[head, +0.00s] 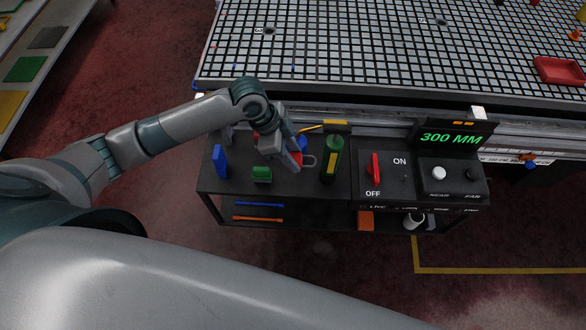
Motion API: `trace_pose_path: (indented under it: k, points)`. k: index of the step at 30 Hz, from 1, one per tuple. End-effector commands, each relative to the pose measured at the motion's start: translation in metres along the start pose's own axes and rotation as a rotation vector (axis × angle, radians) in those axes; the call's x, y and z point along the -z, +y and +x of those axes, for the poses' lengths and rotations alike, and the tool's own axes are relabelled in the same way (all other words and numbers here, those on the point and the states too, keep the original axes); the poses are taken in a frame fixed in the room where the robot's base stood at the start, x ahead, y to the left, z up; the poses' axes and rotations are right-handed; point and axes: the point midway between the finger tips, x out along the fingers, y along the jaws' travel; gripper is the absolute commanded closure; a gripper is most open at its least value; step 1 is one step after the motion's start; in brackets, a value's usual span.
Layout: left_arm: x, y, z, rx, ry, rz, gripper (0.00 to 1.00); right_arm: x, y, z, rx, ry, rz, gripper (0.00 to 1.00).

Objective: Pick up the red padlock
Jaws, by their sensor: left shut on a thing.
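The red padlock (297,158) shows only in part between the fingers of my left gripper (294,163), with its thin shackle sticking out to the right. My left gripper is shut on it, over the dark top of the small bench (325,187). Whether the padlock touches the bench top or hangs above it I cannot tell. The gripper and wrist hide most of its body. My right gripper is not in view.
A green block (262,174) and a blue upright piece (220,161) stand left of the gripper. Further right is a control panel (384,178) with a red switch. The grid table (340,50) lies behind.

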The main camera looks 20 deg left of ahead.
Motion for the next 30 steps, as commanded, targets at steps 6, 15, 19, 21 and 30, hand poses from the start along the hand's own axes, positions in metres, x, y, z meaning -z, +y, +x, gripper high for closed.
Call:
trace_pose_path:
  k: [6, 15, 19, 21, 30]
  points:
    - [0.025, -0.002, -0.058, 0.007, 0.003, 0.005, 0.9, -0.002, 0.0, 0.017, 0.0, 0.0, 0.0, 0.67]
    - [0.05, -0.001, -0.121, 0.004, 0.002, 0.002, 0.9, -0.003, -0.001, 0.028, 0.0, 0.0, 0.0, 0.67]
    - [0.057, -0.001, -0.136, 0.002, 0.001, 0.001, 0.9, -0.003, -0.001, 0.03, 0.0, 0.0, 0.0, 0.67]
    - [0.059, -0.001, -0.142, 0.002, 0.002, 0.001, 0.9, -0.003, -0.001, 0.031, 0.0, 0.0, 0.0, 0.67]
    - [0.062, 0.0, -0.149, 0.0, 0.0, -0.001, 0.9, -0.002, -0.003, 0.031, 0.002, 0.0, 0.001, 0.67]
